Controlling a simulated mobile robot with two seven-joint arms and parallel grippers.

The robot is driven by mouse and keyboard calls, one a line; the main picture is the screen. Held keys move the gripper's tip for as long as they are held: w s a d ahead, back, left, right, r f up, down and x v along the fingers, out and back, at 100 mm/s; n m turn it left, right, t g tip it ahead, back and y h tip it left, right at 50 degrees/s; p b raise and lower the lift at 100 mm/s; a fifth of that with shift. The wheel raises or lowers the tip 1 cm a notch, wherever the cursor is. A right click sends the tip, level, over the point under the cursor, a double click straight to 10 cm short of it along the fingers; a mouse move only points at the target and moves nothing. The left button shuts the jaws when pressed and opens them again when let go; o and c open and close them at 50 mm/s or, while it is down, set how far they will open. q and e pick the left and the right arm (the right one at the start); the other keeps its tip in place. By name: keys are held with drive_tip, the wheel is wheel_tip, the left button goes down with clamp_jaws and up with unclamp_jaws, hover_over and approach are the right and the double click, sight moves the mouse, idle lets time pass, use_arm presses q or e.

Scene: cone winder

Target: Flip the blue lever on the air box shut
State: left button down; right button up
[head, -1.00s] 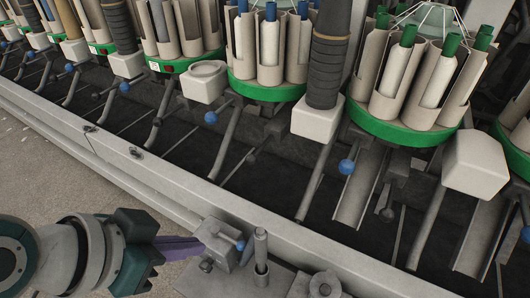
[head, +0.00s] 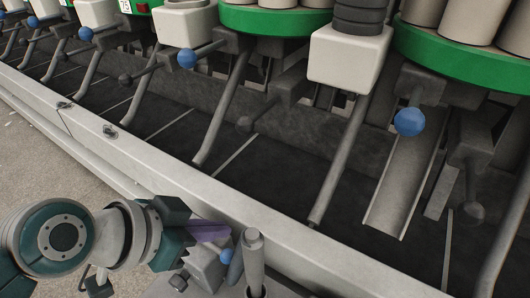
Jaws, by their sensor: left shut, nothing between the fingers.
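The air box (head: 203,272) is a small grey block at the bottom, on the near side of the machine's rail. Its blue lever knob (head: 226,256) shows at its right upper side; the lever arm is mostly hidden. My left gripper (head: 222,232) comes in from the left with its purple fingers shut and empty. The fingers are just above and behind the box in the picture, close to the knob; I cannot tell whether they touch it. My right gripper is out of view.
A grey upright post (head: 254,260) stands right of the box, with a blue-grey tapered piece (head: 235,267) between them. The long pale rail (head: 165,178) runs behind. Other blue balls (head: 409,122) on the machine look like the knob.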

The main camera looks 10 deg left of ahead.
sight(232, 250)
use_arm(q)
drive_tip(key=shift+w+d+f+b, duration=0.2)
drive_tip(key=shift+w+f+b, duration=0.1)
drive_tip(key=shift+f+b, duration=1.1)
drive_tip(key=shift+w+d+f+b, duration=0.2)
drive_tip(key=shift+w+f+b, duration=0.15)
drive_tip(key=shift+f+b, duration=1.05)
drive_tip(key=shift+w+d+f+b, duration=0.2)
drive_tip(key=shift+w+f+b, duration=0.1)
drive_tip(key=shift+f+b, duration=1.05)
drive_tip(key=shift+w+r, duration=0.1)
